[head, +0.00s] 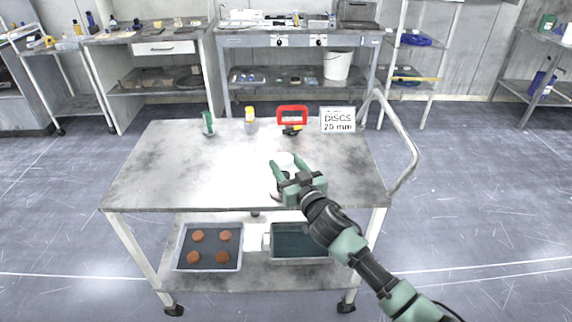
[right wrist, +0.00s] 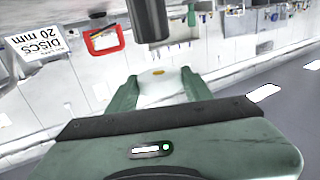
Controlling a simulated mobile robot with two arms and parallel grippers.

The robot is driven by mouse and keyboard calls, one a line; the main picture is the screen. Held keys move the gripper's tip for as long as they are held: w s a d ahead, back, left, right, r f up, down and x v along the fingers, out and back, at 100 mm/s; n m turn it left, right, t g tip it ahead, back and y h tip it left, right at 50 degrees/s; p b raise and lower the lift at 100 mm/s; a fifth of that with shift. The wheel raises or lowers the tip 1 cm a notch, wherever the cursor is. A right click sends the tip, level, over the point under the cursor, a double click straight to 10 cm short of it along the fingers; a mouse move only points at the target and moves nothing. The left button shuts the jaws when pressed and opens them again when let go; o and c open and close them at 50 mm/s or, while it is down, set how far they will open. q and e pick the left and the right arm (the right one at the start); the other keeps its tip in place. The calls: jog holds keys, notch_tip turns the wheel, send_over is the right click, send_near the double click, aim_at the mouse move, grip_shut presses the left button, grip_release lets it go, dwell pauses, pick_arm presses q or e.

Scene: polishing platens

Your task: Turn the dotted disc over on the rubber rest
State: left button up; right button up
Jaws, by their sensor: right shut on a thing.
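A white disc (head: 285,158) is between the fingers of my right gripper (head: 286,164) over the right part of the cart top. In the right wrist view the pale disc (right wrist: 160,90) sits between the two green fingers, with one small orange-yellow dot on its visible face. My right gripper (right wrist: 158,85) is shut on it. I cannot tell whether the disc touches anything below. I cannot make out the rubber rest; the gripper and arm cover part of the cart top. My left gripper is out of view.
A green bottle (head: 208,123), a yellow-capped bottle (head: 250,121), a red frame (head: 292,109) and a "DISCS 20 mm" sign (head: 338,120) stand along the back edge. The left of the cart top (head: 165,170) is clear. A tray (head: 208,271) with several brown discs is below.

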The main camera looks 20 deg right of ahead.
aim_at(286, 175)
jog(key=shift+f+b, duration=1.25)
jog(key=shift+f, duration=0.45)
jog(key=o, duration=1.4)
jog(key=shift+s, duration=0.1)
